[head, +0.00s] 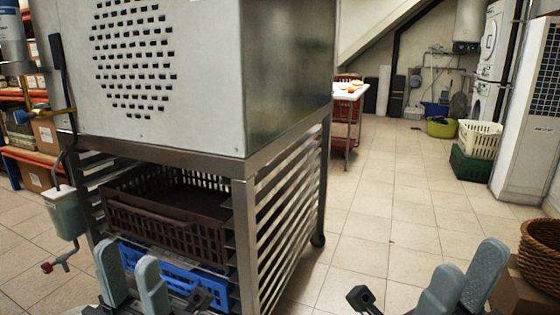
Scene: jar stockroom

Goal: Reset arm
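My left gripper (127,257) is at the bottom left, in front of the metal rack, with its two grey fingers pointing up. There is a gap between them and nothing is held. My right gripper (469,262) is at the bottom right over the tiled floor. Its two grey fingers are apart with nothing between them. The lower parts of both grippers are cut off by the bottom edge.
A large steel machine (285,60) stands on a metal rack (243,215) close ahead at left. The rack holds a brown crate (165,228) and a blue crate (140,262). A wicker basket (545,255) is at right. Open tiled floor (390,205) stretches ahead.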

